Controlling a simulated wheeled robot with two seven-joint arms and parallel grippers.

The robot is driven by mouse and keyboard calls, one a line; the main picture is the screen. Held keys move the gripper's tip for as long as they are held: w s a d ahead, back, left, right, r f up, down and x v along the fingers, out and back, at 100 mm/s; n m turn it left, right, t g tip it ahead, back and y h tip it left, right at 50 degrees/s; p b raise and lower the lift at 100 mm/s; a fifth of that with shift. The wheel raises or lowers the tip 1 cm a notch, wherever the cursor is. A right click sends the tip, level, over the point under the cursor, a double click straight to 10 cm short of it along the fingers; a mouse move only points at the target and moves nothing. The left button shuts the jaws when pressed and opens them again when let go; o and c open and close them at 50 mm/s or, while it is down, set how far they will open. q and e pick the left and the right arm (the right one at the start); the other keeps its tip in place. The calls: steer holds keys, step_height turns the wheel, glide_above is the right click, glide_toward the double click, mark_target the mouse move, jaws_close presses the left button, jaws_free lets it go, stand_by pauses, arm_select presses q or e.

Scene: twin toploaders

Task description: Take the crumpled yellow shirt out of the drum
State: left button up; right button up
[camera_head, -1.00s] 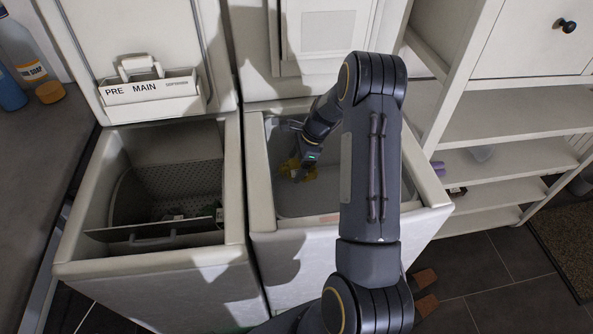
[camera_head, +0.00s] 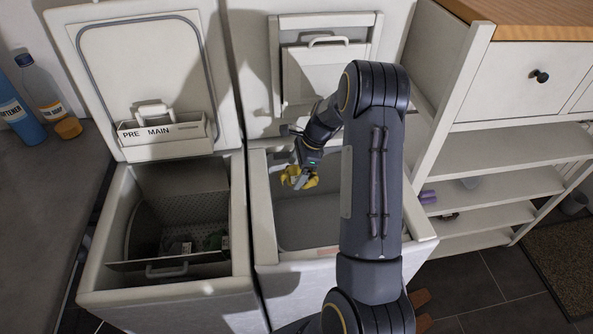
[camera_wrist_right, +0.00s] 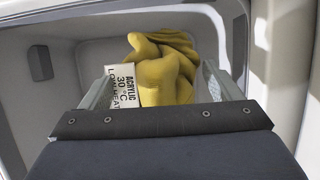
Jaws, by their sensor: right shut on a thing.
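The crumpled yellow shirt (camera_head: 298,180) hangs at the fingertips of my right gripper (camera_head: 302,171), over or inside the open top of the right machine (camera_head: 262,205). I cannot tell its exact height against the rim. In the right wrist view the yellow shirt (camera_wrist_right: 166,72) is bunched between the two fingers of my right gripper (camera_wrist_right: 158,88), which is shut on it. A white care label (camera_wrist_right: 122,84) reading "ACRYLIC 30 °C LOW HEAT" lies beside the left finger. My left gripper is not in view.
The left machine (camera_head: 90,268) is open, with a perforated drum (camera_head: 185,218) holding dark items. The raised lids stand behind both tubs. A shelf unit (camera_head: 500,190) stands close on the right. Bottles (camera_head: 40,85) stand on the left counter (camera_head: 50,200).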

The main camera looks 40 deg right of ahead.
step_height(320, 180, up, 13)
steer(key=p, duration=0.9)
steer(key=shift+r+p, duration=0.2)
steer(key=shift+p, duration=0.2)
